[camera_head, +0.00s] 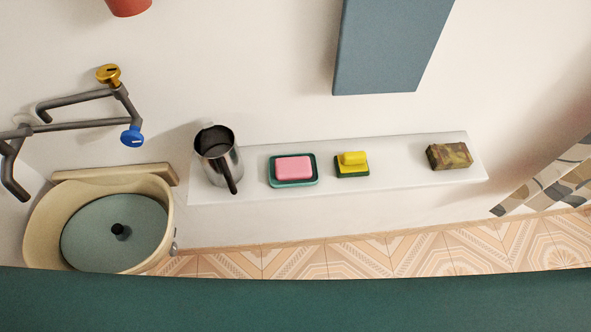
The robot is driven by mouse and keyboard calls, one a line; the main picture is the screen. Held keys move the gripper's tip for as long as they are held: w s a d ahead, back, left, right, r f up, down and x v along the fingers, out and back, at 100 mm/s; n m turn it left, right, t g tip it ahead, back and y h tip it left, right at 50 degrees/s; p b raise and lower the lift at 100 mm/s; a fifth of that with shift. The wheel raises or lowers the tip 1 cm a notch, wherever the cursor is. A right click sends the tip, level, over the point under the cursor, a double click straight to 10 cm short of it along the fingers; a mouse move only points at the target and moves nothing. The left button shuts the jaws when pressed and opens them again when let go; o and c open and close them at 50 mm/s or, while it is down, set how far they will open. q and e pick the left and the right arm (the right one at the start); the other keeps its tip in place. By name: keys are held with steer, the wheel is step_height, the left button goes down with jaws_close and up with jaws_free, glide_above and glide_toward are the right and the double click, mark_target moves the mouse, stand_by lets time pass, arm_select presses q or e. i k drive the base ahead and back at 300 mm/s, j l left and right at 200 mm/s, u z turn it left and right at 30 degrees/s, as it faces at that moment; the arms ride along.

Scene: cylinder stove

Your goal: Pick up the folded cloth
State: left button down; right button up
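A small folded block with a brown and olive blotched pattern, which looks like the folded cloth (450,156), lies near the right end of a white wall shelf (392,164). It lies flat and apart from the other things on the shelf. Neither of my grippers shows in the head view.
A metal jug (222,158), a pink soap (293,167) in a green dish and a yellow-green sponge (352,164) stand left of the cloth. A basin (42,222) and pipes are at left. Patterned fabric (548,178) hangs at right. The shelf is bare between sponge and cloth.

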mark_target(449, 156)
steer(key=z, duration=1.25)
